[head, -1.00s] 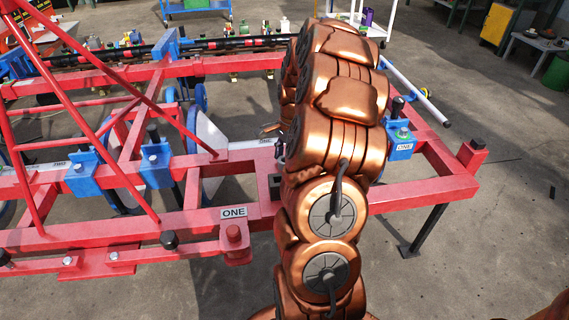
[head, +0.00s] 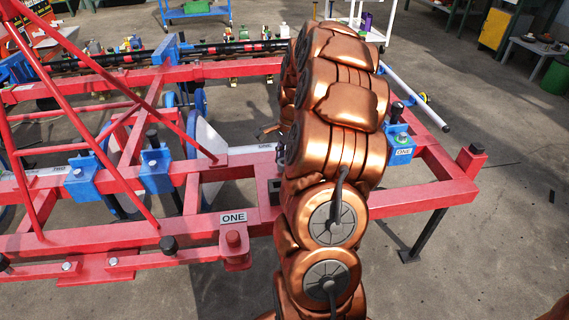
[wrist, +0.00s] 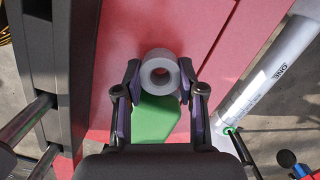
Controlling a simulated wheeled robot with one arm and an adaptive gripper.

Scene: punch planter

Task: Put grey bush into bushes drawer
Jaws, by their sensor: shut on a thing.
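The grey bush (wrist: 161,72) is a short grey ring with a round hole, in the wrist view at top centre. My gripper (wrist: 159,85) is shut on it, one finger on each side. The bush is over a red frame surface; I cannot tell if it touches it. In the head view my copper-coloured arm hides the gripper and the bush. No bushes drawer can be made out in these frames.
The red frame of the planter (head: 420,194) fills the middle of the head view, with blue brackets (head: 400,147) on it. A green piece (wrist: 156,118) lies below the bush in the wrist view. A grey tube (wrist: 268,72) marked ONE is at the right. Open floor (head: 500,240) lies to the right.

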